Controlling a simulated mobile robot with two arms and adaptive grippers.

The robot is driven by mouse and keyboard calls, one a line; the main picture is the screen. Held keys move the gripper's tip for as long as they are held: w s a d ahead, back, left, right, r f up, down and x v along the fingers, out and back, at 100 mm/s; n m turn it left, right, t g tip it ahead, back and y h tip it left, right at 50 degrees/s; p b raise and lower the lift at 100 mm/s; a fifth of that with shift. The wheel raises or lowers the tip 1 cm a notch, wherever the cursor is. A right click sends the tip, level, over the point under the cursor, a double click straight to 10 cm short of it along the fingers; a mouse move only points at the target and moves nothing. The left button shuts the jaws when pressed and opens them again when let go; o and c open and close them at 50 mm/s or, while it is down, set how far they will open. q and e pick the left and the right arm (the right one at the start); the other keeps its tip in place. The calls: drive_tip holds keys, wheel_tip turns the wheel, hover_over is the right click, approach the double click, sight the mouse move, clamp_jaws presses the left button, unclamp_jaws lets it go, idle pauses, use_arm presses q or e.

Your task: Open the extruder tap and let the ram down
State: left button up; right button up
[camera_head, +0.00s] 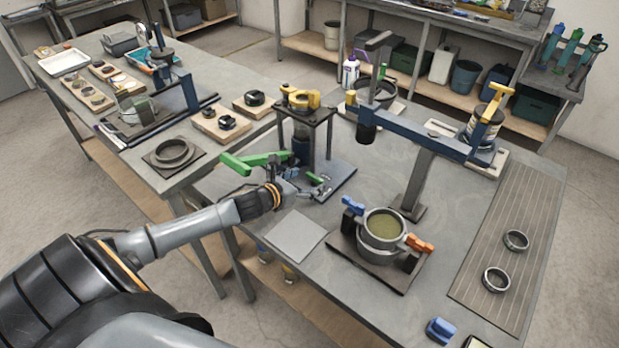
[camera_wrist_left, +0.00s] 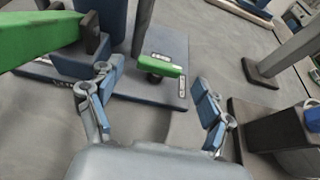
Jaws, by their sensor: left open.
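The extruder (camera_head: 303,135) is a dark upright frame with a yellow piece on top, on a dark base plate (camera_wrist_left: 172,90). A long green lever (camera_head: 255,163) sticks out from its left side; it also fills the upper left of the wrist view (camera_wrist_left: 40,38). A small green handle (camera_wrist_left: 160,66) sits low over the base plate and shows in the head view (camera_head: 318,179). I cannot tell from the labels which green part is the tap. My left gripper (camera_head: 314,189) is open and empty, its fingers (camera_wrist_left: 155,80) on either side of the small handle, apparently short of it.
A pot (camera_head: 382,232) with blue and orange clamps stands on a dark board to the right. A blue-armed press (camera_head: 415,130) stands behind it. A flat grey sheet (camera_head: 295,236) lies in front of the extruder. Two rings (camera_head: 516,240) lie on the right mat.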

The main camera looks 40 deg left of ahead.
use_arm(q)
drive_tip(key=shift+x, duration=1.05)
drive_tip(key=c, duration=1.2)
drive_tip(key=shift+o, duration=0.2)
